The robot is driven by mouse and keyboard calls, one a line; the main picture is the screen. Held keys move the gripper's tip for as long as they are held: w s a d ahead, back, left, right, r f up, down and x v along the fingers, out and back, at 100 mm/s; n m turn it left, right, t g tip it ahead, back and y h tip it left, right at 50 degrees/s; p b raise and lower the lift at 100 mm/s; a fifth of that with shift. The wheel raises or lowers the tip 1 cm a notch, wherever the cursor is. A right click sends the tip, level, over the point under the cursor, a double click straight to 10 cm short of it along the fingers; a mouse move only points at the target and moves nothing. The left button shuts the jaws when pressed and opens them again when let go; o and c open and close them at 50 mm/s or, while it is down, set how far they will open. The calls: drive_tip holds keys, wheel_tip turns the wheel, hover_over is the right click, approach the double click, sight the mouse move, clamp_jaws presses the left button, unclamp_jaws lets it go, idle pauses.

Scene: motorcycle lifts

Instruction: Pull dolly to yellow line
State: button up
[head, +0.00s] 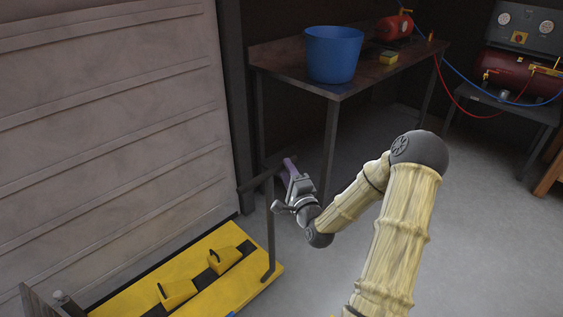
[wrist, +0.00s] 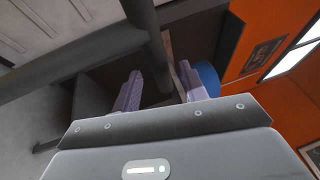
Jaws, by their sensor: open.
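The dolly (head: 233,295) has a yellow deck with a black stripe and yellow wedge blocks, low at the left beside the shutter wall. Its dark upright post (head: 270,230) carries a crossbar (head: 250,181) at the top. My gripper (head: 287,168), with purple fingers, is at the right end of the crossbar. In the wrist view my gripper (wrist: 160,88) is open, with its fingers apart on either side of a dark bar (wrist: 157,60). I cannot tell whether either finger touches it. No yellow line on the floor can be made out.
A workbench (head: 285,62) with a blue bucket (head: 334,55) stands behind my gripper. A red compressor (head: 500,72) stands on a bench at the right. The grey floor (head: 470,230) is clear to the right of my arm.

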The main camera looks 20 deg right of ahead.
drive_tip(key=w, duration=0.3)
drive_tip(key=w+r, duration=0.1)
drive_tip(key=w, duration=0.1)
drive_tip(key=shift+d, duration=0.1)
drive_tip(key=shift+f, duration=0.1)
clamp_jaws()
